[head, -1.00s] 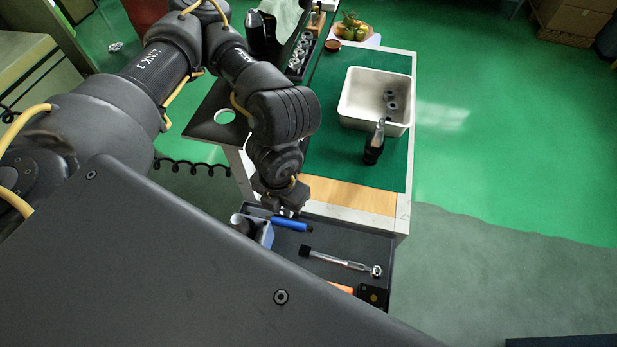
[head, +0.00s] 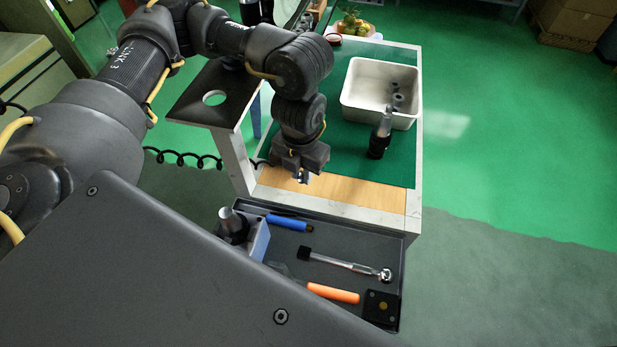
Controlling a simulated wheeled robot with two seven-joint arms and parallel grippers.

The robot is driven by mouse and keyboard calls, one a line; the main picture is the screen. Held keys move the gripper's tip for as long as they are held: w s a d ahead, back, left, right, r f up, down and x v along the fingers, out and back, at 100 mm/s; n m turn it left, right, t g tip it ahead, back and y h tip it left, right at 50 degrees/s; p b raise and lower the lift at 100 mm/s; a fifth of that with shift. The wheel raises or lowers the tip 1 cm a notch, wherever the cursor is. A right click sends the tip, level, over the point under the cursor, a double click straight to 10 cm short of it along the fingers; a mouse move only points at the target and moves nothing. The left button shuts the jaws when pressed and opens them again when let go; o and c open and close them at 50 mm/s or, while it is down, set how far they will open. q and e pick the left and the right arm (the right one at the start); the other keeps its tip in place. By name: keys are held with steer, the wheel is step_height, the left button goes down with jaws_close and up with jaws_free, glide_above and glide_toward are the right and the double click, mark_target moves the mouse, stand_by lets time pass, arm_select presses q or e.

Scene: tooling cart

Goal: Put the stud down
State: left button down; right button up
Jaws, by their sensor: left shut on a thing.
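My left gripper (head: 303,174) points down over the pale wooden strip (head: 350,193) at the front of the cart top. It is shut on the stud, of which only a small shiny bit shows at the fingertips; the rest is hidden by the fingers. I cannot tell whether the stud touches the wood. My right gripper is not in view.
A white bin (head: 350,103) with several grey pieces stands on the green mat (head: 340,145), beside a dark tool holder (head: 379,138). Below, an open drawer holds a blue-handled tool (head: 288,223), a ratchet wrench (head: 345,263), an orange handle (head: 333,292) and a black box (head: 381,307).

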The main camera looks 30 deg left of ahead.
arm_select(q)
glide_above(309, 186)
step_height(309, 186, down, 5)
steer(key=shift+s+r, duration=0.15)
steer(key=f, duration=0.1)
steer(key=f+p, duration=0.1)
steer(key=f, duration=0.1)
steer(key=shift+w+a+f, duration=0.1)
steer(key=shift+w+f, duration=0.05)
steer(key=shift+w, duration=0.05)
steer(key=shift+f, duration=0.15)
steer(key=shift+f, duration=0.2)
steer(key=c, duration=1.3)
jaws_free()
steer(key=shift+r, duration=0.1)
